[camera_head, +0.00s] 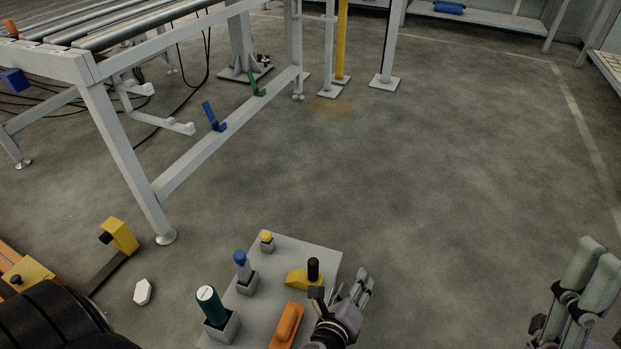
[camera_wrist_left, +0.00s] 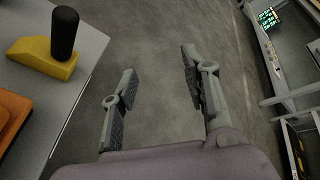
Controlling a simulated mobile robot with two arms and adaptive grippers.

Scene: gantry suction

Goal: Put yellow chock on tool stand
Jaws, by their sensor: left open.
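The yellow chock (camera_head: 297,279), a wedge with a black upright handle, sits on the light grey top of the tool stand (camera_head: 268,262). In the left wrist view the chock (camera_wrist_left: 42,58) is at the upper left, on the stand top near its edge. My left gripper (camera_head: 345,287) is open just right of the chock, over the stand's right edge. In the left wrist view its fingers (camera_wrist_left: 157,68) are spread with only floor between them, apart from the chock. My right gripper (camera_head: 590,270) is at the lower right, far from the stand; its finger gap is unclear.
The stand also holds a green-topped tool (camera_head: 211,306), a blue-topped tool (camera_head: 242,264), a small yellow-topped piece (camera_head: 266,239) and an orange block (camera_head: 287,325). A grey conveyor frame (camera_head: 120,150) stands at the upper left. Floor to the right is clear.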

